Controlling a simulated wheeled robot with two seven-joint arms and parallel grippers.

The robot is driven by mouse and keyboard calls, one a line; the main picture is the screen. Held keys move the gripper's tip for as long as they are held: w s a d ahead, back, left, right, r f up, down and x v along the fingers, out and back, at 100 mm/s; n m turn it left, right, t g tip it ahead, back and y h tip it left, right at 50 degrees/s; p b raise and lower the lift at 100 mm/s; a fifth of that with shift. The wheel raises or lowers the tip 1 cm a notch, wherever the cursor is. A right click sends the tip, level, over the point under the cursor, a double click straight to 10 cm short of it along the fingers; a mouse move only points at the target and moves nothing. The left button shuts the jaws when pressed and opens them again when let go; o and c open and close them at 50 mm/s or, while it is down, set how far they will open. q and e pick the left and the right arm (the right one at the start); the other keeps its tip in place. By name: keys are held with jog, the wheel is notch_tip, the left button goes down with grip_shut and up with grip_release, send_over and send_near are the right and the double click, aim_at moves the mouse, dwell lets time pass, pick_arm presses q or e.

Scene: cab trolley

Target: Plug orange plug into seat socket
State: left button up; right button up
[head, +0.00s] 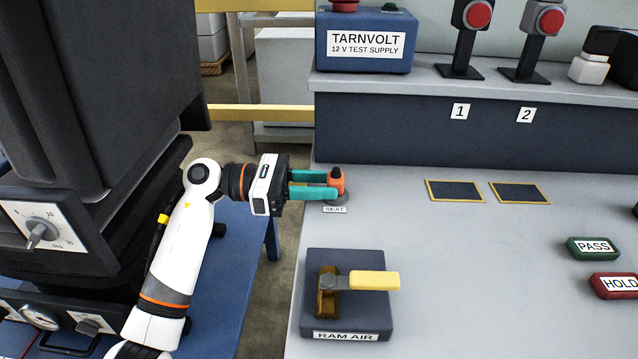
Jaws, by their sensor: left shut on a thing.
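My left gripper (318,184) comes in from the left, and its teal fingers are shut on the orange plug (337,180). The plug has a dark top and stands about upright near the left edge of the grey bench. The seat socket (340,197) shows as a dark round base just under the plug, behind the SEAT label (335,210). The plug and fingers cover most of the socket, and I cannot tell whether the plug is in it or just above it. My right gripper is not in view.
A RAM AIR box (347,308) with a yellow lever (373,281) stands in front of the socket. The black seat (95,80) is at the left. A blue TARNVOLT supply (366,42) stands on the back shelf. The bench middle (470,250) is clear.

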pick_arm(q)
jog(key=o, duration=1.1)
jog(key=shift+o, duration=0.2)
